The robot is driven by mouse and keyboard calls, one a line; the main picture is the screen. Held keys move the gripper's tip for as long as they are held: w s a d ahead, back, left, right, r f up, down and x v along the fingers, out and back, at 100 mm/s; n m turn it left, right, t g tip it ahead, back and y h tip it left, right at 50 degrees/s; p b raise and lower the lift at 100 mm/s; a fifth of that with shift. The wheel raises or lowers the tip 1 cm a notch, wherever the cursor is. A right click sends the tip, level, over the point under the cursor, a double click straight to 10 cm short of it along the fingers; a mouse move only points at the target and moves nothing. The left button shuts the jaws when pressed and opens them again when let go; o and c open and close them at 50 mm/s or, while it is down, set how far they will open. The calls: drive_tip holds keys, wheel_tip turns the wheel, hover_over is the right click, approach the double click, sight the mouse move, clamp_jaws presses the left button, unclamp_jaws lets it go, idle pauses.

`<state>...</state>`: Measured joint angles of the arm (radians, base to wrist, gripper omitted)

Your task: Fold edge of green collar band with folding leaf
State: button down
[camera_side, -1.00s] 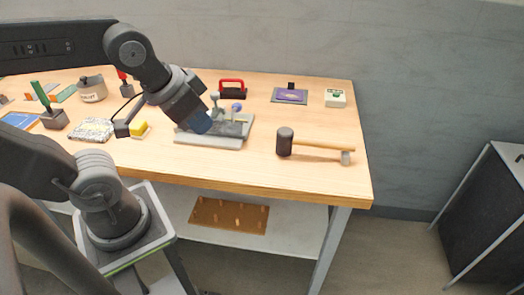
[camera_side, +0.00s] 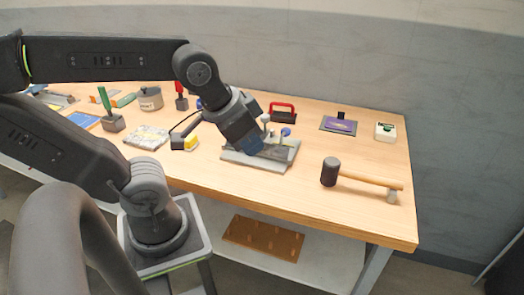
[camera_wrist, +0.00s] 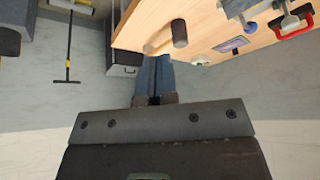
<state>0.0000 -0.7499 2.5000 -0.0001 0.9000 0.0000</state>
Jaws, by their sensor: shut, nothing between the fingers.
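My gripper (camera_side: 250,146) hangs low at the grey plate fixture (camera_side: 233,158) on the bench, in front of its near left part; contact cannot be told. In the wrist view its blue fingers (camera_wrist: 153,78) are together and empty. On the fixture stand a pale knob (camera_side: 265,118) and a blue knob (camera_side: 286,132). No green collar band or folding leaf can be made out on the fixture; my gripper hides part of it. A small flat green piece (camera_side: 126,100) lies at the back left, but I cannot tell whether it is the band.
A black-headed mallet (camera_side: 330,172) lies to the right. A red-handled tool (camera_side: 283,112), a purple pad (camera_side: 341,126) and a white box with a green top (camera_side: 385,132) are behind. A yellow block (camera_side: 191,143) and speckled slab (camera_side: 146,136) lie left.

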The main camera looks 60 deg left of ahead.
sight(286, 128)
idle(0.4)
